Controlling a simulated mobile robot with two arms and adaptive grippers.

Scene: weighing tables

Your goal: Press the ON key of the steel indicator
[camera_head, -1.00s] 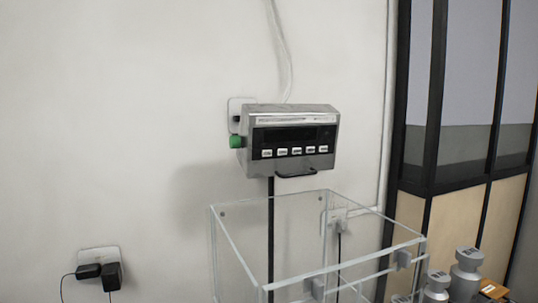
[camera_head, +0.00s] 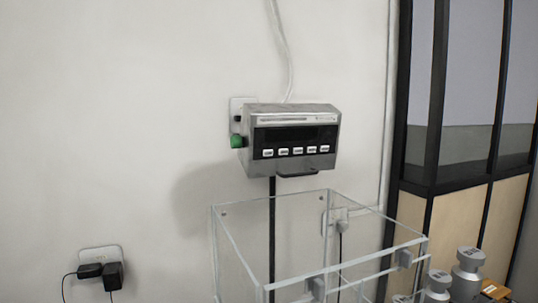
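The steel indicator (camera_head: 290,140) is a grey box on a dark post in the middle of the view. Its display (camera_head: 294,134) is dark. A row of several pale keys (camera_head: 298,151) runs below the display; their labels are too small to read, so I cannot tell which is ON. A green round knob (camera_head: 237,141) sits on its left side. Neither of my grippers shows in the view.
A clear, open-topped box (camera_head: 232,243) stands below and in front of the indicator. Grey metal weights (camera_head: 467,269) stand at the lower right. Plugs (camera_head: 101,271) sit in a wall socket at the lower left. A dark-framed partition (camera_head: 436,110) is on the right.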

